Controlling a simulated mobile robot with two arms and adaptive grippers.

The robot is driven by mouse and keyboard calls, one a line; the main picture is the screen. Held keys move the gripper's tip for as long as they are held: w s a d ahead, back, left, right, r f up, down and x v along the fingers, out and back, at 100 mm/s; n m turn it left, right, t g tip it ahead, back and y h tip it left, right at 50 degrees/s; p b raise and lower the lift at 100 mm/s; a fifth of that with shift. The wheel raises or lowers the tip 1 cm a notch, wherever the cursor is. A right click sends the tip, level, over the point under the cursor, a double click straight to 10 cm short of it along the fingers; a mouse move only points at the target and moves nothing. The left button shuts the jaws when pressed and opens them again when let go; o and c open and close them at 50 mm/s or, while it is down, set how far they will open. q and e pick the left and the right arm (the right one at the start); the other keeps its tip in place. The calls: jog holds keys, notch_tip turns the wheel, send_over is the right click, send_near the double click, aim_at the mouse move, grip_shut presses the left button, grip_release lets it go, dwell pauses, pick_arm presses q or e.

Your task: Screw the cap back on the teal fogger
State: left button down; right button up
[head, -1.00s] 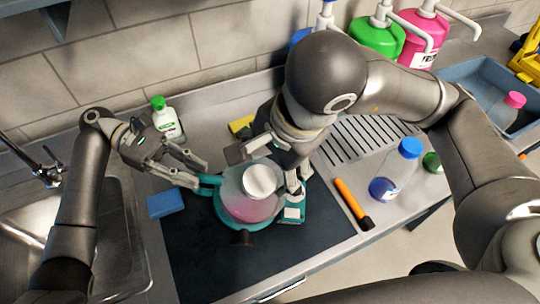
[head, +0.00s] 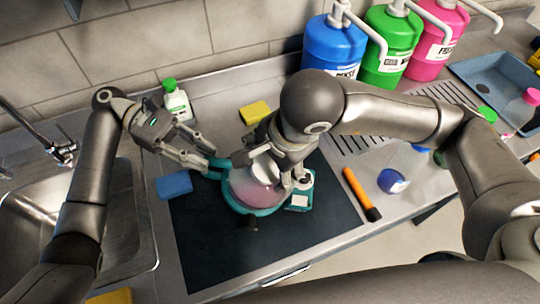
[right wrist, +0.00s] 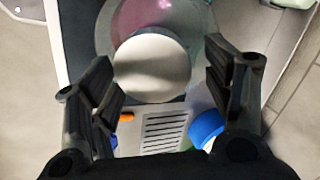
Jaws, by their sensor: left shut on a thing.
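The teal fogger has a clear, pink-tinted tank (head: 245,187) in a teal base and stands on the dark mat. Its teal handle (head: 219,164) points left, and my left gripper (head: 207,160) is shut on it. The white cap (head: 264,168) sits over the top of the tank, partly hidden by my right gripper (head: 281,177). In the right wrist view the round cap (right wrist: 152,68) lies between the two fingers of my right gripper (right wrist: 163,80), which are open with gaps on both sides. I cannot tell how tightly the cap is seated.
A blue sponge (head: 174,185) and the sink (head: 50,235) are on the left. A green-capped bottle (head: 176,102) and yellow sponge (head: 255,112) are behind. An orange-handled tool (head: 360,193) and a clear bottle (head: 393,178) are on the right. The dark mat's front (head: 215,260) is clear.

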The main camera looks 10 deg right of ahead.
jog(key=shift+r, duration=0.15)
jog(key=c, duration=0.9)
jog(key=m, duration=0.4)
jog(key=shift+d, duration=0.1)
jog(key=m, duration=0.8)
jog(key=shift+s+m, duration=0.1)
jog(key=shift+m, duration=0.2)
jog(key=m, duration=0.5)
jog(key=shift+s+f+t, duration=0.1)
jog(key=shift+f+t, duration=0.1)
jog(key=shift+t, duration=0.2)
jog(key=m, duration=0.5)
jog(key=shift+s, duration=0.1)
jog(key=m, duration=0.3)
jog(key=shift+m, duration=0.3)
jog(key=m, duration=0.4)
jog(key=shift+f, duration=0.1)
jog(key=m, duration=0.5)
jog(key=shift+s+a+m+h, duration=0.1)
jog(key=shift+a+m+h, duration=0.1)
jog(key=shift+m+h, duration=0.15)
jog(key=o, duration=1.2)
jog(key=shift+o, duration=0.2)
jog(key=shift+s, duration=0.1)
